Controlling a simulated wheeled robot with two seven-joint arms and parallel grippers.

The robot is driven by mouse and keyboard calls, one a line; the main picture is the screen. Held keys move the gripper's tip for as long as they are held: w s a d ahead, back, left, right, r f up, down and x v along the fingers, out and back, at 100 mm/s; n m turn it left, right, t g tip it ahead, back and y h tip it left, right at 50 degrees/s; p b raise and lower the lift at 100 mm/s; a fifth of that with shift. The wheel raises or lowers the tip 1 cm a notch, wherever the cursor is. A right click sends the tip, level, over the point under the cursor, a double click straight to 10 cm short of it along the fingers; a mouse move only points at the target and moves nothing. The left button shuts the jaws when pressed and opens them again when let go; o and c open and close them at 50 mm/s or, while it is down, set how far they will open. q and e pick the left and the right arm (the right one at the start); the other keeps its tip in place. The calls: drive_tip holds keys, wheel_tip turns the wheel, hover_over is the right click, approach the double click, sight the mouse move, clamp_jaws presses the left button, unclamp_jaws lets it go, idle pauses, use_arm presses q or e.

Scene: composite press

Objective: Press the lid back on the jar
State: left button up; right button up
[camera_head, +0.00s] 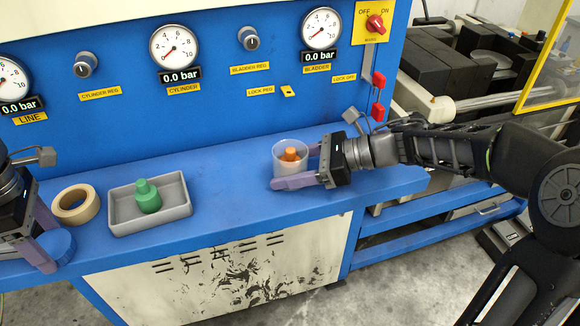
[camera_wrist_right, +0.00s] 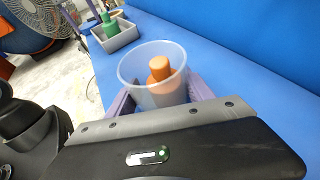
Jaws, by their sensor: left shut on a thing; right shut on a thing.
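The jar (camera_head: 290,165) is a clear, open-topped cup standing upright on the blue ledge, with an orange bottle-shaped piece (camera_head: 291,155) inside. My right gripper (camera_head: 292,172) is shut on the jar, its purple fingers on either side of the wall. The jar also shows in the right wrist view (camera_wrist_right: 133,84), with the orange piece (camera_wrist_right: 161,80) inside it. The lid is a blue disc (camera_head: 58,245) at the lower left of the head view. My left gripper (camera_head: 46,246) is shut on the lid, low at the ledge; a finger hides part of it. Whether the lid touches the ledge is unclear.
A grey tray (camera_head: 181,208) holding a green bottle-shaped piece (camera_head: 148,196) stands between the grippers. A roll of tan tape (camera_head: 76,205) lies left of it. The blue ledge (camera_head: 232,185) is clear between tray and jar. The gauge panel (camera_head: 215,75) rises behind.

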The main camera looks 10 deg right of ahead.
drive_tip(key=c, duration=0.7)
drive_tip(key=shift+o, duration=0.2)
drive_tip(key=shift+r, duration=0.1)
